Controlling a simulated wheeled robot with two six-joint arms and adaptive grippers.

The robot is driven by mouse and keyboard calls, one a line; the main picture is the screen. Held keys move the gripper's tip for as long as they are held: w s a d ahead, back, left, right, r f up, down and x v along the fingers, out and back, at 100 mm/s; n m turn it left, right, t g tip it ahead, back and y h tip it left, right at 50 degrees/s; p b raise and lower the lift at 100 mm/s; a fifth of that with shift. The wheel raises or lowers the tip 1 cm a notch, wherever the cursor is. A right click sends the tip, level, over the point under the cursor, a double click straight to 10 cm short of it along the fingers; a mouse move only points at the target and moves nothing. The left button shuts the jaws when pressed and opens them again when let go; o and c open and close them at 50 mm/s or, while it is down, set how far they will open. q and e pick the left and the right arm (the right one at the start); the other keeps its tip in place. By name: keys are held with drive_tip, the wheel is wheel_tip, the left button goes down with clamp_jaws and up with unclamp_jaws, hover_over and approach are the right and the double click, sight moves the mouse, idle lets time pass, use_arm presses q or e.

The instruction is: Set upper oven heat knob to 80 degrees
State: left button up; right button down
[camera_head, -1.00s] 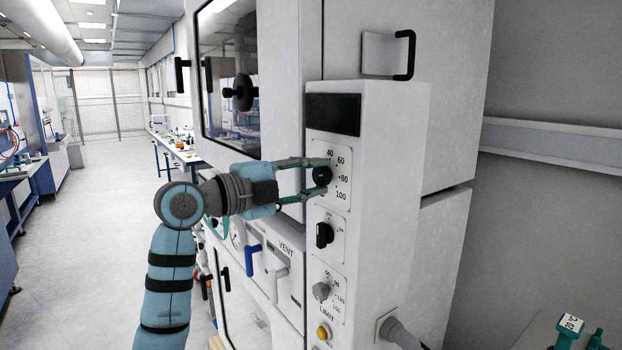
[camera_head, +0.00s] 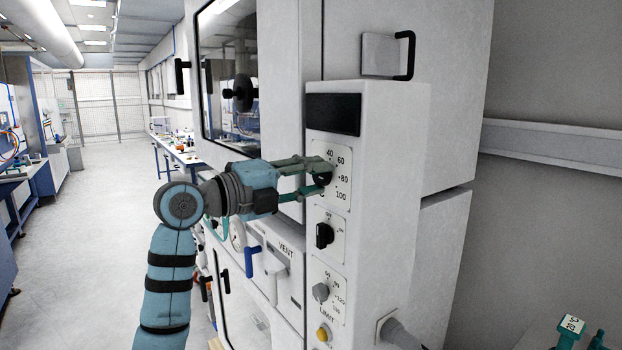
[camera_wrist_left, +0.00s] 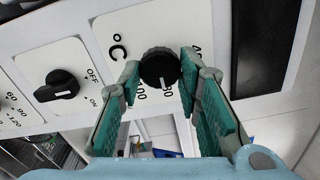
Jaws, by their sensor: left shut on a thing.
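The upper heat knob (camera_head: 322,179) is black and round. It sits on a white dial plate (camera_head: 341,160) marked 40, 60, 80 and 100, below a dark display. My left gripper (camera_head: 318,180) reaches in from the left and is shut on the knob, partly covering it. In the left wrist view, the teal fingers are on either side of the knob (camera_wrist_left: 160,68). The knob's white mark points down in that view, close to the partly hidden 80.
Below are a black OFF/ON switch (camera_head: 324,235), a grey knob (camera_head: 320,292) and a yellow button (camera_head: 323,333). Blue (camera_head: 252,257) and grey levers near VENT lie under my left gripper.

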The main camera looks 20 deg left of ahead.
use_arm(q)
drive_tip(key=o, duration=1.1)
drive_tip(key=shift+o, duration=0.2)
drive_tip(key=v, duration=1.2)
drive_tip(key=shift+d, duration=0.1)
